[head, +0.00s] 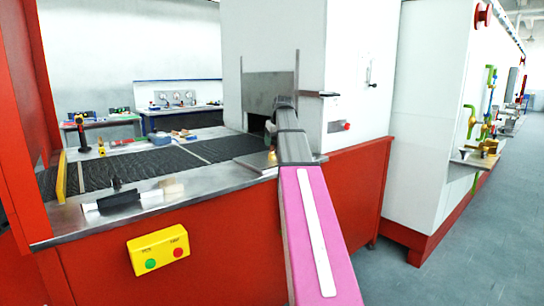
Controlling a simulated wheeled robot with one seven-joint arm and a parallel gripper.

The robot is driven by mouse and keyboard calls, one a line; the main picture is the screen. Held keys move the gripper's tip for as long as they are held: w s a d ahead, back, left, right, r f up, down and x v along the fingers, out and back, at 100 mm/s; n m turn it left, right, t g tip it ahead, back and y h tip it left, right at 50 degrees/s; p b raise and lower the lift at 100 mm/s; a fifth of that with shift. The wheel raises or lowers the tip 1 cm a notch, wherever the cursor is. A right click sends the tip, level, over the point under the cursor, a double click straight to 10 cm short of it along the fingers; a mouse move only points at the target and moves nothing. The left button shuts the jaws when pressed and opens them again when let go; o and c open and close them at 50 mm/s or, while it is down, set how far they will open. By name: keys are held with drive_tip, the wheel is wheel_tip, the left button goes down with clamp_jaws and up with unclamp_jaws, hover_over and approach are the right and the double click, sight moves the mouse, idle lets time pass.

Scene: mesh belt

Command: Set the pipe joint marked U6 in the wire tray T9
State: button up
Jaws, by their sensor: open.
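My arm reaches from the lower middle toward the right end of the dark mesh belt (135,170). Its far end bends down, and a dark part there looks like my gripper (271,130), mostly hidden behind the arm; its fingers cannot be made out. A small brass-coloured piece (272,155) shows on the metal ledge just below it, apart or touching I cannot tell. No U6 or T9 marking is legible. I cannot tell which item is the pipe joint, and I cannot pick out a wire tray. Small coloured items (184,134) sit at the belt's far side.
A metal ledge (215,184) runs along the front, with a black-and-white object (118,200) and a beige block (173,188). A yellow button box (158,250) is on the red front. A white machine housing (355,70) stands beside the arm. Grey floor (450,265) is clear at right.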

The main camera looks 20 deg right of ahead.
sight(273, 146)
drive_tip(key=shift+x, duration=2.7)
drive_tip(key=shift+a, duration=0.15)
clamp_jaws()
drive_tip(key=shift+r, duration=0.1)
